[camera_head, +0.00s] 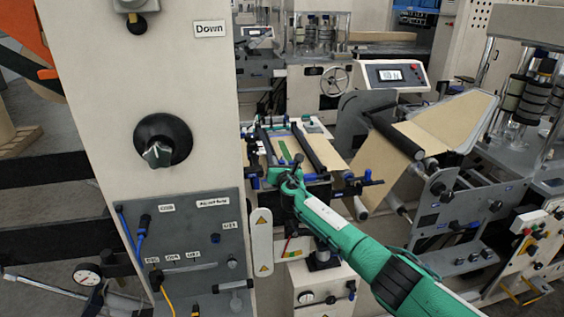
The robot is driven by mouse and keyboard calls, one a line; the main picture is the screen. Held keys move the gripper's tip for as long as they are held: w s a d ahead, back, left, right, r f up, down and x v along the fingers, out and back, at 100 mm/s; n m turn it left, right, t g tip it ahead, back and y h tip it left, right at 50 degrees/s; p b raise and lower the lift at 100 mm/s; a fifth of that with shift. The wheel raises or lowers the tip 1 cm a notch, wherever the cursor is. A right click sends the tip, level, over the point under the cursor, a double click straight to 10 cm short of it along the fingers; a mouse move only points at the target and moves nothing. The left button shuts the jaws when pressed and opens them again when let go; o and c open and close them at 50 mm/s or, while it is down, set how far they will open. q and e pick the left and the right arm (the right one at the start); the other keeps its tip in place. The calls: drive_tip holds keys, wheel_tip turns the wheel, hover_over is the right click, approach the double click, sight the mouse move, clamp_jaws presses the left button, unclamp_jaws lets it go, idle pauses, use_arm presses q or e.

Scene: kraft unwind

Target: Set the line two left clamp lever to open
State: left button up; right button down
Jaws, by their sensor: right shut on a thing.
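My right arm comes in from the lower right, and its green gripper (287,172) is at the near edge of the splice table (311,127). The gripper is shut on a small dark lever (298,159), which seems to be the clamp lever; the fingers hide most of it, so I cannot tell its setting. A blue-tipped fitting (254,183) sits just left of the gripper. Another blue-ended fitting (367,176) is at the table's right side. Dark clamp bars (308,148) run along the table over brown paper. My left gripper is not in view.
A beige column with a black knob (161,141) and a grey control panel (190,245) stands close on the left. A paper web (400,140) runs over rollers on the right. A display console (391,75) is behind the table.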

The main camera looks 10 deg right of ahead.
drive_tip(key=shift+a+f, duration=0.1)
idle(0.5)
drive_tip(key=c, duration=1.6)
unclamp_jaws()
drive_tip(key=shift+s, duration=0.1)
drive_tip(key=s, duration=1.3)
drive_tip(key=shift+s+d, duration=0.2)
drive_tip(key=shift+s, duration=0.1)
